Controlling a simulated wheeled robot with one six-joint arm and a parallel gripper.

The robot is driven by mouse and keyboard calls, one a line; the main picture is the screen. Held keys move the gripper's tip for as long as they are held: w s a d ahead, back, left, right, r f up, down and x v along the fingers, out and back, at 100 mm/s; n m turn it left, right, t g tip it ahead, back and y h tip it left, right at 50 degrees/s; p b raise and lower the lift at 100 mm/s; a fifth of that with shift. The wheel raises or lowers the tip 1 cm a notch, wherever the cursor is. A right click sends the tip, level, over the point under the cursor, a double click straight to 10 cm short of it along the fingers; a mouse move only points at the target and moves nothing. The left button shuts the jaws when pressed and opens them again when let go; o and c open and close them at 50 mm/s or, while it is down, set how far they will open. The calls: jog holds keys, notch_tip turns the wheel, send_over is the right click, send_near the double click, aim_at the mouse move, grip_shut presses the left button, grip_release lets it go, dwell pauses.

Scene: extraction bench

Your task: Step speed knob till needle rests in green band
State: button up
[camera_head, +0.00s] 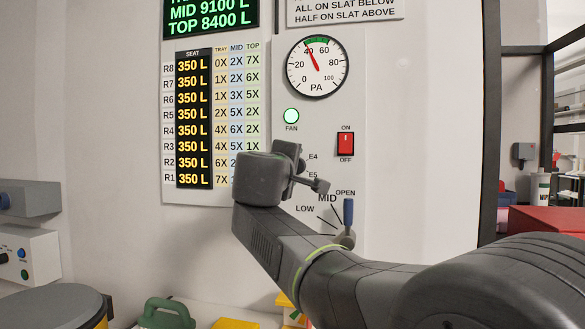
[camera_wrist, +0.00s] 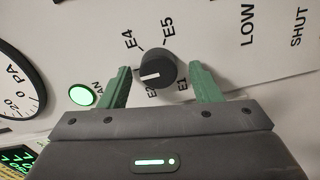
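The black speed knob (camera_wrist: 156,70) shows in the wrist view, with its white mark pointing left, between the labels E4 and E2. My gripper (camera_wrist: 160,76) is open, with one green finger on each side of the knob; there are visible gaps and I cannot tell contact. In the head view my wrist hides the knob. The round PA gauge (camera_head: 317,80) shows above, and its red needle (camera_head: 312,56) points up and slightly left, near 40. The green band (camera_head: 318,41) spans the top of the dial. The needle tip appears at the band's left end.
A lit green FAN lamp (camera_head: 291,116) and a red ON/OFF switch (camera_head: 346,144) sit above my wrist. A blue-handled lever (camera_head: 348,212) is at the lower right, near OPEN. A seat chart (camera_head: 194,120) is at left.

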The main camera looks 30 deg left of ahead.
jog(key=shift+s, duration=0.1)
jog(key=v, duration=1.3)
jog(key=shift+s, duration=0.3)
jog(key=shift+d+r, duration=0.1)
jog(key=x, duration=1.4)
jog(key=shift+s+d, duration=0.1)
jog(key=shift+s, duration=0.05)
